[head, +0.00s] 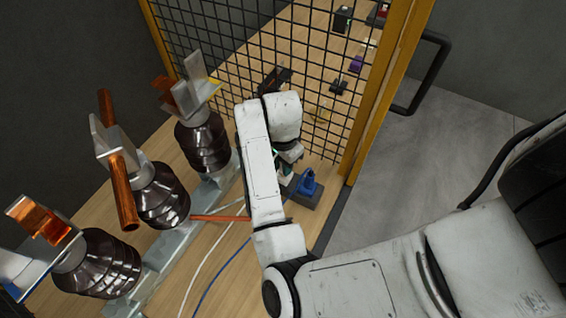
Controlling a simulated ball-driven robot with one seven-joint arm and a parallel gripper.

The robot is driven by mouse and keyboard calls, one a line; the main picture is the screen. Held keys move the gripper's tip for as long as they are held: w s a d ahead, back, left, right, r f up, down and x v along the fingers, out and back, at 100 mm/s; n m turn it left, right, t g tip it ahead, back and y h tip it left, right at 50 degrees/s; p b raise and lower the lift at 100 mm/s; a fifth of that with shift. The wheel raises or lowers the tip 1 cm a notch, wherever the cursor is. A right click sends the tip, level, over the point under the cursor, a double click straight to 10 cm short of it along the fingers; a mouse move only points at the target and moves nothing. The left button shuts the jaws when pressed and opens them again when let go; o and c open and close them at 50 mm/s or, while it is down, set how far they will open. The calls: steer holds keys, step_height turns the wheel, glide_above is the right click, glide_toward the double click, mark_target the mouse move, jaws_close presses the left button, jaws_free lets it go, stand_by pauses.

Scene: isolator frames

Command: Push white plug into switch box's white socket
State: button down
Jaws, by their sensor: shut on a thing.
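The switch box (307,200) is a dark grey block on the wooden table beside the fence post. A blue plug (308,183) sits on its right part, with a blue cable (219,272) running off to the lower left. My gripper (284,175) points down at the left end of the box and is mostly hidden behind my forearm. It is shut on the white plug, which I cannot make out. A white cable (203,265) runs from the front of the table up behind my arm. The white socket is hidden, so I cannot tell the gap between it and the plug.
Several brown ribbed isolators (163,197) with metal and copper contacts stand on a grey rail at left. A black mesh fence (262,60) with a yellow post (382,90) rises behind my arm. Grey floor lies open at right.

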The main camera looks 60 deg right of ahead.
steer(key=shift+f+b, duration=0.7)
steer(key=shift+f, duration=0.3)
steer(key=c, duration=0.9)
jaws_free()
steer(key=shift+r, duration=0.1)
step_height(320, 180, up, 11)
steer(key=shift+f+p, duration=0.1)
steer(key=shift+p, duration=0.55)
